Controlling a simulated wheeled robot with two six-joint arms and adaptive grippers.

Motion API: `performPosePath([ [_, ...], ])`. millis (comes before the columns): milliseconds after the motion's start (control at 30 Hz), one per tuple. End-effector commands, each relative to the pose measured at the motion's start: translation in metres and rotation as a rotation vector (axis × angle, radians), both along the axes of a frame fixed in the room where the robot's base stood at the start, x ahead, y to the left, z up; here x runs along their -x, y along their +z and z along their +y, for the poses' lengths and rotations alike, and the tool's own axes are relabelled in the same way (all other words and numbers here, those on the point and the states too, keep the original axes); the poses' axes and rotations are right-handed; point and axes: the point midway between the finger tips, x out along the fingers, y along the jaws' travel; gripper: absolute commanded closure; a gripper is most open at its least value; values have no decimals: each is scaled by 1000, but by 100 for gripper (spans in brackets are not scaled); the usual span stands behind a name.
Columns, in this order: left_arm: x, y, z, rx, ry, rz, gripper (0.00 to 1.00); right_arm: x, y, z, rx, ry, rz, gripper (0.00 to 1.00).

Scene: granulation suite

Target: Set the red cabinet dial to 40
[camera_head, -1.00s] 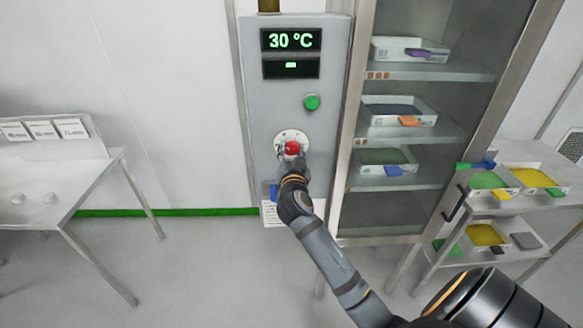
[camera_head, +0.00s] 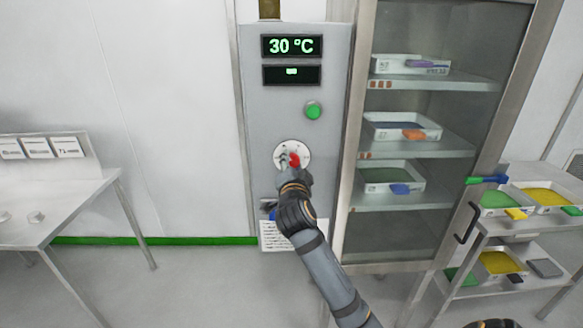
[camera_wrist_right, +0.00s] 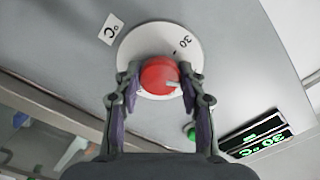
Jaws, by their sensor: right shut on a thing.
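The red dial (camera_head: 294,160) sits on a round white plate (camera_head: 281,148) on the grey cabinet panel (camera_head: 262,112). The display (camera_head: 291,46) above it reads 30 °C. My right gripper (camera_head: 289,163) is at the dial, with a finger on either side of it. In the right wrist view the gripper (camera_wrist_right: 158,85) is shut on the red dial (camera_wrist_right: 160,74), whose pale pointer mark is toward the lower right. A "30" label shows on the plate there. The other scale numbers cannot be read.
A green button (camera_head: 313,111) is above the dial, and a paper sheet (camera_head: 280,236) hangs below it. A glass-door cabinet (camera_head: 357,130) with trays stands directly right. A trolley (camera_head: 480,228) stands farther right, and a metal table (camera_head: 60,196) stands left.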

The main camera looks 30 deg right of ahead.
Motion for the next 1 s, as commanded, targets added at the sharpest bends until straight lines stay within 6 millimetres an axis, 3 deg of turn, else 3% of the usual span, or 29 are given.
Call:
performPosePath([
  [300,0,0,0,0,0,0,100,0,0,0,0,-1,2,91],
  [333,0,0,0,0,0,0,100,0,0,0,0,-1,2,56],
  [467,0,0,0,0,0,0,100,0,0,0,0,-1,1,38],
  [800,1,0,3,-3,-1,1,100,2,0,2,0,1,1,36],
  [1000,0,0,1,-2,0,0,100,31,-2,20,-6,2,0,36],
])
